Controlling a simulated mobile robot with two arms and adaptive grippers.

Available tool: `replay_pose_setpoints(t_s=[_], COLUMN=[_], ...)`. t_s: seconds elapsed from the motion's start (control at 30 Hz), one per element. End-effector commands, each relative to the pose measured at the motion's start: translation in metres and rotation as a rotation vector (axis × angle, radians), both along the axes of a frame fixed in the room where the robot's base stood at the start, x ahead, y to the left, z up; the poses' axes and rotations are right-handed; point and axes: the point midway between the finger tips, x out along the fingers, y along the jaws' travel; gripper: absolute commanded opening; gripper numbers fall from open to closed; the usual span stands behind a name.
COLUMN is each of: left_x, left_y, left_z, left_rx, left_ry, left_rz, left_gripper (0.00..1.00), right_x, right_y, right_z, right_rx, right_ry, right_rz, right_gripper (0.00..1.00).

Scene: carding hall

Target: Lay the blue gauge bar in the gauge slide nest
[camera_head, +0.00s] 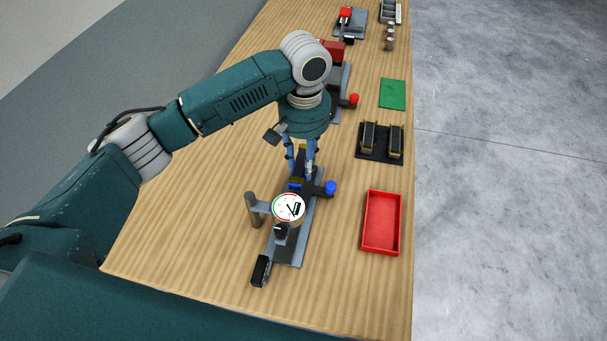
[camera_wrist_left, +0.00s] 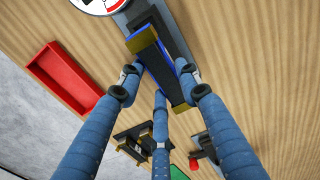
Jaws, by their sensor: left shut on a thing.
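The gauge slide is a grey base plate (camera_head: 291,249) on the bench, with a round white dial (camera_head: 289,207) and a blue knob (camera_head: 330,187) at its right side. My left gripper (camera_head: 302,172) points down over the far part of this slide. Its fingers are shut on the blue gauge bar, a long dark and blue bar with a gold end (camera_wrist_left: 141,39) in the left wrist view. In the head view the fingers mostly hide the bar. The nest is hidden, and I cannot tell whether the bar touches it. My right gripper is not in view.
A red tray (camera_head: 382,251) lies to the right. Behind it are a dark rack (camera_head: 366,155) with gold-ended bars and a green mat (camera_head: 393,94). A red-knobbed device (camera_head: 344,101) stands farther back. Bare wood lies left of the slide.

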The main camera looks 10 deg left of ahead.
Motion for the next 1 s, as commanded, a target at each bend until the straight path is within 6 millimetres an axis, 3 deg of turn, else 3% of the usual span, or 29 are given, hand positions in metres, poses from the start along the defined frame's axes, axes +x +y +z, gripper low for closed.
replay_pose_setpoints(t_s=[0.1,0.2,0.5,0.93,0.97,1.0], left_x=[0.0,0.0,0.0,0.0,0.0,0.0], left_y=[0.0,-0.001,0.0,-0.001,-0.001,-0.001], left_z=[-0.017,-0.026,-0.064,-0.072,-0.073,-0.073], left_rx=[-0.001,-0.002,-0.001,-0.002,-0.002,-0.002], left_ry=[0.001,-0.001,0.0,-0.001,0.0,-0.001], left_rz=[-0.001,-0.001,0.0,-0.001,-0.001,-0.002], left_gripper=[0.02,0.02,0.02,0.02,0.36,0.42], right_x=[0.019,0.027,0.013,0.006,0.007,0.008], right_y=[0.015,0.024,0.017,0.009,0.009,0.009], right_z=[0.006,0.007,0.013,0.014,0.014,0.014], right_rx=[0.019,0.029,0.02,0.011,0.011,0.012], right_ry=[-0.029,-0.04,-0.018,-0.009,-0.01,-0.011], right_rz=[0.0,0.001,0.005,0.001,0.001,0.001], right_gripper=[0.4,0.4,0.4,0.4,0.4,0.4])
